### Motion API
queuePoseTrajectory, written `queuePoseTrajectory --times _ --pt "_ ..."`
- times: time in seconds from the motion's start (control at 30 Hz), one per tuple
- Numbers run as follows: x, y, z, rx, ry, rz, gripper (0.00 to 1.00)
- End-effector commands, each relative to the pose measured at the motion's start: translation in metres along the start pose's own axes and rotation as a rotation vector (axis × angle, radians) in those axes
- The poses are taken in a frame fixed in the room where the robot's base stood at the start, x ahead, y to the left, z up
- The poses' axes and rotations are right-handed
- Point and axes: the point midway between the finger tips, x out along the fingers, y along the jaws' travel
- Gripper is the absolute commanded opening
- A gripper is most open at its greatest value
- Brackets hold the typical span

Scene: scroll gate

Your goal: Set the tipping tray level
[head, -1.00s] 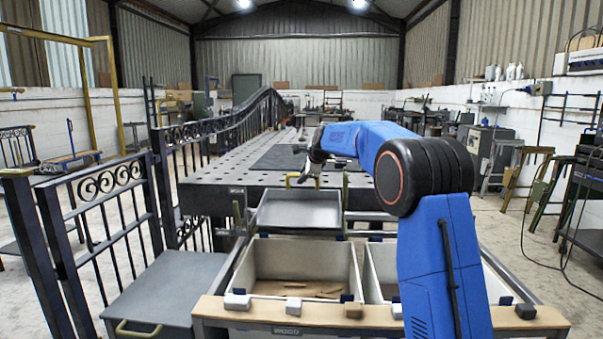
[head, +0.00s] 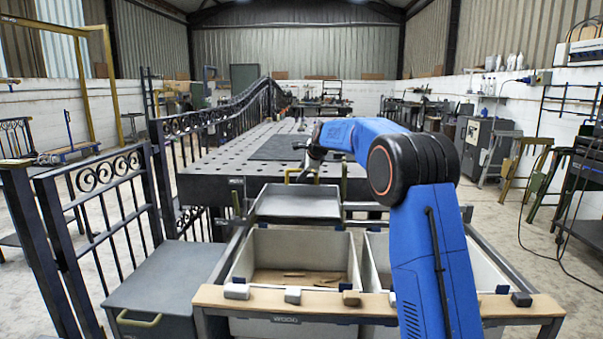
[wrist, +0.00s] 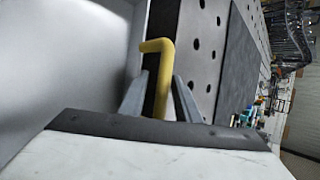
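The grey tipping tray (head: 298,206) hangs between the bins and the big table in the head view, its inside facing up. Its exact tilt is hard to tell. A yellow handle (head: 291,174) stands at its far edge. My gripper (head: 311,172) is at that far edge, by the handle. In the wrist view the yellow handle (wrist: 163,62) passes between my gripper's two grey fingers (wrist: 160,85). The fingers stand apart, with a gap on the left side of the handle; the right finger is close to it. The tray's pale inside (wrist: 70,60) fills the left.
Pale bins (head: 300,255) stand in front of the tray behind a wooden ledge (head: 380,308) with small blocks. A dark perforated table (head: 220,170) lies beyond. A black scroll gate (head: 105,215) and a grey box with a yellow handle (head: 165,285) are at left.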

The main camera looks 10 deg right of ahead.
Motion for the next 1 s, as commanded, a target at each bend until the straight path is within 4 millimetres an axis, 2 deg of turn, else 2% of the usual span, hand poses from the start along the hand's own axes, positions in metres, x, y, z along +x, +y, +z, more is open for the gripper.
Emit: queuePoseTrajectory --times 0.3,0.47,1.0 --pt "-0.003 -0.002 0.001 -0.001 -0.001 -0.005 0.33" --pt "-0.016 -0.003 0.001 -0.001 -0.001 -0.007 0.33" --pt "-0.119 -0.002 0.000 0.000 0.000 -0.007 0.33"
